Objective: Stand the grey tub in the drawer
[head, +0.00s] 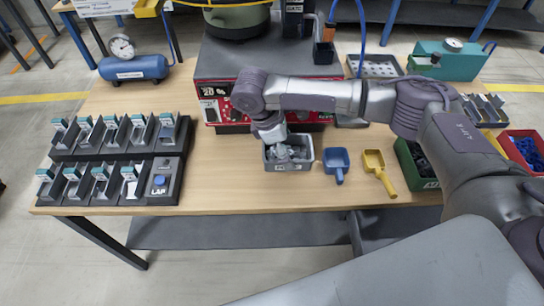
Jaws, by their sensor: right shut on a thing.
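The small grey tub (289,166) is near the front edge of the wooden table, in front of the red-panelled machine. It looks upright, and grey parts or gripper fingers fill its inside. My right gripper (283,150) comes down from above at the tub and is shut on it. The fingertips are hard to tell apart from the tub's contents. I cannot clearly make out a drawer; the dark base under the red panel is partly hidden by my right arm. My left gripper is not in view.
A blue scoop (336,161) and a yellow scoop (378,170) lie right of the tub. A dark green bin (417,166) stands further right. A black rack with several slots (119,160) stands at left. The table between rack and tub is clear.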

